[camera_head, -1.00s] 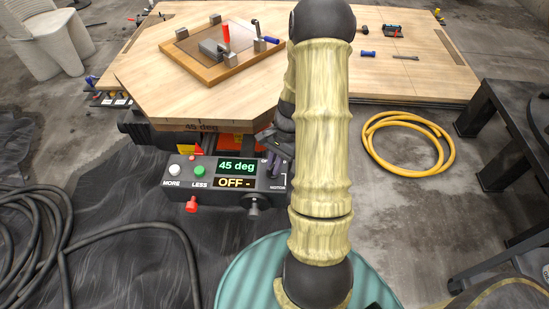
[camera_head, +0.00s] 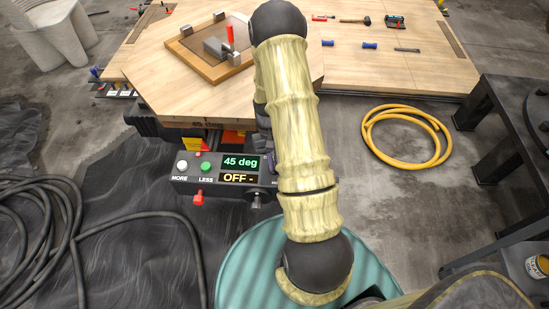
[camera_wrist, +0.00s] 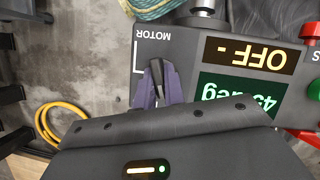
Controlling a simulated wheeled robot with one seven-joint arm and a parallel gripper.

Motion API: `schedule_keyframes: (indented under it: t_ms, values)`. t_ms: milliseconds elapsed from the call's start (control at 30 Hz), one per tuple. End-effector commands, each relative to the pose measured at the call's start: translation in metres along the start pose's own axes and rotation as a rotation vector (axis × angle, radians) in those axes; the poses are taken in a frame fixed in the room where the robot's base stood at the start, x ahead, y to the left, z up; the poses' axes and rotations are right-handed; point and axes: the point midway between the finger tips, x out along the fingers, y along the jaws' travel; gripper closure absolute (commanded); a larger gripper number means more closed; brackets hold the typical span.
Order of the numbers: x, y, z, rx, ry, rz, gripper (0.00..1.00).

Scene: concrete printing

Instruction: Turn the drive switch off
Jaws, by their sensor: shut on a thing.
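The control box (camera_head: 215,178) stands at the near edge of the wooden table, its upper screen reading 45 deg and its lower screen reading "OFF -". In the wrist view its face (camera_wrist: 185,48) appears upside down, with the word MOTOR beside a dark switch lever (camera_wrist: 158,76). My gripper (camera_wrist: 161,84) has its purple fingers closed around that lever, which I take for the drive switch. The lever's base is partly hidden by the fingers. In the head view my arm covers most of the gripper and the switch.
White and green buttons (camera_head: 205,167) and a red knob (camera_head: 198,198) sit on the box. A wooden frame with clamps (camera_head: 212,62) lies on the table (camera_head: 170,90). A yellow hose (camera_head: 447,150) coils on the floor at right; black hoses (camera_head: 40,220) lie at left.

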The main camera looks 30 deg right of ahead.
Motion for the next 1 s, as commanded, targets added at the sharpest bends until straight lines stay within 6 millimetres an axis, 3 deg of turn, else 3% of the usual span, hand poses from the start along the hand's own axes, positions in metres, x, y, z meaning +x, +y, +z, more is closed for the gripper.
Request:
schedule_keyframes:
  t_ms: [400,967,1000]
  values:
    - [-0.0018,-0.0017,-0.0010,-0.241,0.006,0.101,1.00]
    - [-0.0013,-0.0016,-0.0015,-0.281,0.007,0.117,1.00]
    - [-0.0014,-0.0016,-0.0015,-0.281,0.006,0.117,0.85]
